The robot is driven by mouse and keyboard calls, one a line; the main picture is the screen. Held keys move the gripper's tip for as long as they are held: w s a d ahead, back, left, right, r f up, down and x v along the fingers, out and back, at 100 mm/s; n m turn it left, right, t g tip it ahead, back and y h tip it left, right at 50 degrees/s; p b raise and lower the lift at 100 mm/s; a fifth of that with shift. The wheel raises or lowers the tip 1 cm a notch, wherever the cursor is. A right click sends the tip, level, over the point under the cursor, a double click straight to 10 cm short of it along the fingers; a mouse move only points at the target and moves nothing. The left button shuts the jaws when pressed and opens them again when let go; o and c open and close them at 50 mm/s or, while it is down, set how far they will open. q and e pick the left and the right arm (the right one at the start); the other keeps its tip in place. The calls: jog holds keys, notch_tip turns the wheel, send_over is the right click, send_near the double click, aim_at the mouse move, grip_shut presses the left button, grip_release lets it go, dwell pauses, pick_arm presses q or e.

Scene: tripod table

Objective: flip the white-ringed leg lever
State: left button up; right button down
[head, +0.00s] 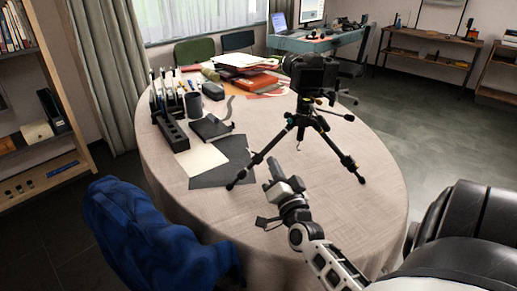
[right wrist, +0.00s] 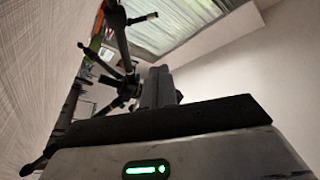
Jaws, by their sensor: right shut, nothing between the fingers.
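A black tripod (head: 303,120) stands on the oval table with a camera (head: 312,74) on top. Its left leg (head: 257,158) and right leg (head: 345,158) spread toward me, with clamps partway down. I cannot make out which leg lever has the white ring. Part of the tripod (right wrist: 122,45) also shows in the right wrist view, beyond my fingers. My right gripper (head: 272,172) is shut and empty, in front of and between the two near legs, apart from both. Its closed fingers (right wrist: 160,88) show in the right wrist view. My left gripper is not in view.
The table (head: 330,215) has bare cloth around the tripod's right side. A blue-draped chair (head: 150,240) and a black chair (head: 465,225) flank the front.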

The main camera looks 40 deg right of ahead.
jog(key=x, duration=1)
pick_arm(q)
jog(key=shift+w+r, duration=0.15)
pick_arm(e)
jog(key=a+f, duration=0.2)
jog(key=f, duration=0.1)
jog(key=shift+w+a, duration=0.2)
jog(key=shift+a, duration=0.1)
jog(key=shift+a, duration=0.1)
